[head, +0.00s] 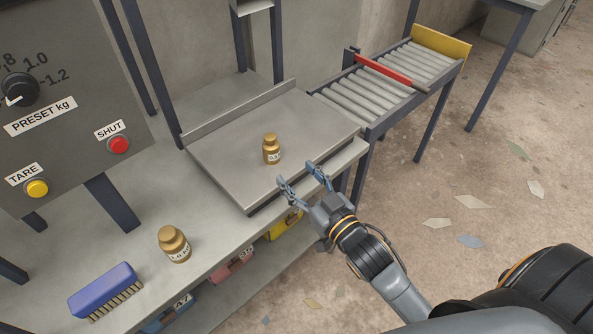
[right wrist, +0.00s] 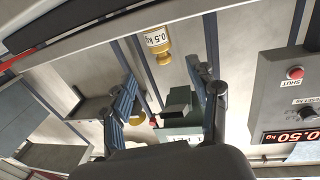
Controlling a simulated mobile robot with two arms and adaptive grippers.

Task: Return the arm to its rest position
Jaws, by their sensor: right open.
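My right gripper (head: 304,178) is open and empty in the head view, above the near edge of the metal platform (head: 225,165). A small brass weight (head: 271,150) stands upright on the platform, just beyond and left of the fingertips, apart from them. In the right wrist view the open fingers (right wrist: 165,100) have nothing between them that they touch. That view also shows a brass weight labelled 0.5 kg (right wrist: 158,44) beyond the fingertips. My left gripper is not in view.
A second brass weight (head: 174,244) and a blue brush (head: 103,290) are on the bench. A control panel (head: 70,110) stands at left; a display (right wrist: 290,136) reads 0.50. A roller conveyor (head: 385,85) with a red bar lies behind. Floor at right is clear apart from scraps.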

